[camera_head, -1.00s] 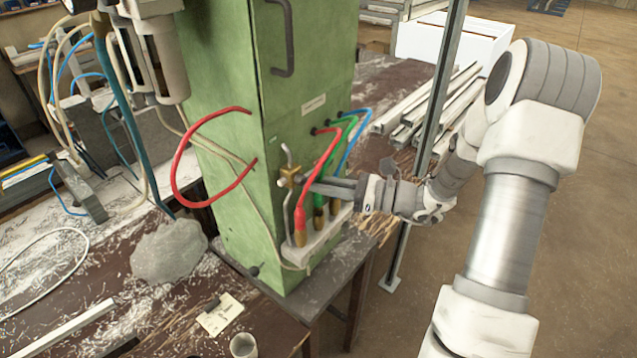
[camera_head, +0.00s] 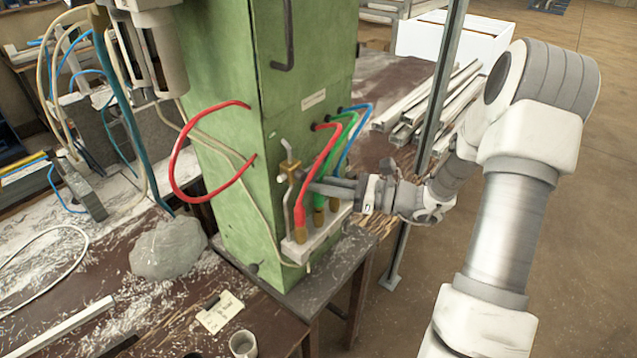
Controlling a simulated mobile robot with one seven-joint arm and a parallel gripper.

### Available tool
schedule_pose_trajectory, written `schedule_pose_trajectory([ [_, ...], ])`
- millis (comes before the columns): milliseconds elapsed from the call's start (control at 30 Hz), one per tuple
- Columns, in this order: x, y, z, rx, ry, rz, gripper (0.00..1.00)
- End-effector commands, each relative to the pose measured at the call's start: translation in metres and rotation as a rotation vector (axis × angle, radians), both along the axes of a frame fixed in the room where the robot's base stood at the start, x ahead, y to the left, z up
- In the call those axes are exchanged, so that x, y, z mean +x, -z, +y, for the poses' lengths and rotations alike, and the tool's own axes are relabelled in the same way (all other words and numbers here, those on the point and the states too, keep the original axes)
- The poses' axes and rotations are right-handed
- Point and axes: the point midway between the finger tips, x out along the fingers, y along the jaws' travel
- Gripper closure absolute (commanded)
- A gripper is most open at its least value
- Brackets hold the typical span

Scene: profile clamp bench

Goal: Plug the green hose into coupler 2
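The green hose (camera_head: 331,158) comes out of the green cabinet and hangs down between a red hose (camera_head: 318,165) and a blue hose (camera_head: 355,135). Its green lower end (camera_head: 319,199) is over the middle brass coupler (camera_head: 319,217) on the pale block; I cannot tell whether it is seated.
The green cabinet (camera_head: 222,150) stands just left of the gripper, with a red hose loop (camera_head: 178,160) on its left side. A metal post (camera_head: 432,110) stands behind my arm. A grey stone (camera_head: 168,250), a tag (camera_head: 220,313) and a cup (camera_head: 243,345) are on the bench.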

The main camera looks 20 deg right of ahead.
Motion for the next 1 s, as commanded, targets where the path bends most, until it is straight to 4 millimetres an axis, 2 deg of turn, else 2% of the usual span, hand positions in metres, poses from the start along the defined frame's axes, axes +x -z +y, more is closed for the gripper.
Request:
schedule_pose_trajectory([
  [733,-0.0001,0.0088,-0.0002,-0.001,0.0,0.002,1.0],
  [767,-0.0001,0.0088,-0.0002,-0.001,0.0,0.002,0.79],
  [800,-0.0001,0.0087,-0.0002,0.0,0.0,0.001,0.72],
  [933,0.0003,0.0084,-0.0003,-0.001,0.001,0.001,0.5],
  [1000,0.0006,0.0081,-0.0004,-0.001,0.002,0.001,0.5],
])
